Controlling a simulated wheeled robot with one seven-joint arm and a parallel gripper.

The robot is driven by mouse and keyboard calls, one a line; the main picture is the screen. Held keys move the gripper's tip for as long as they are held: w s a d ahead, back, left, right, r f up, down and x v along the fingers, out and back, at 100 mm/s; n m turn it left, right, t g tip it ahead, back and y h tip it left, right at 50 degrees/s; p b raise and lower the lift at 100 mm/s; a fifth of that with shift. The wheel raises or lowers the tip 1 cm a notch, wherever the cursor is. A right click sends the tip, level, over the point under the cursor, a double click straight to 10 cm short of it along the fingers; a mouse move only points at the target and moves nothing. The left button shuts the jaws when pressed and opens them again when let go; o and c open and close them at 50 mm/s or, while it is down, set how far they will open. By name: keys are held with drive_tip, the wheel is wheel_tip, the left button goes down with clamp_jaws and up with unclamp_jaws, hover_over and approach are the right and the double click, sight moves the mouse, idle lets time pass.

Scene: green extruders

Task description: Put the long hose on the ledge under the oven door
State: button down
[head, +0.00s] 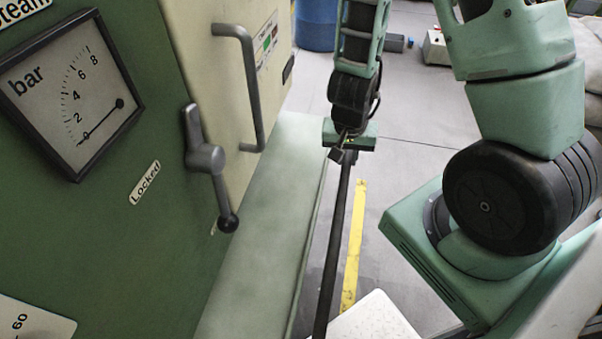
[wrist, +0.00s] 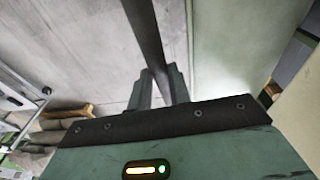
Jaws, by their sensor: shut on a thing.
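The long hose (head: 337,240) is dark and thin. In the head view it hangs down from my gripper (head: 341,156) to the bottom edge of the picture, where its lower end is out of view. My gripper is shut on it; the wrist view shows the hose (wrist: 146,40) running between the two fingers (wrist: 160,88). The pale green ledge (head: 262,225) runs along the foot of the oven, under the cream oven door (head: 215,85). My gripper and the hose are just to the right of the ledge's outer edge in the head view. I cannot tell their height against it.
The oven door has a grey handle (head: 245,85) and a latch lever (head: 208,160) that stick out above the ledge. A blue barrel (head: 315,25) stands at the back. A white slab (head: 370,318) lies at the bottom. The visible ledge is bare.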

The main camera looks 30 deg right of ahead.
drive_tip(key=w+a+p, duration=0.7)
wheel_tip(320, 180, down, 7)
drive_tip(key=w+b, duration=0.1)
drive_tip(key=b, duration=0.2)
drive_tip(key=shift+a, duration=0.4)
drive_tip(key=c, duration=1.3)
unclamp_jaws()
wheel_tip(320, 180, up, 12)
drive_tip(key=a+p, duration=0.1)
drive_tip(key=p, duration=0.6)
drive_tip(key=shift+s+a, duration=0.3)
drive_tip(key=shift+s, duration=0.1)
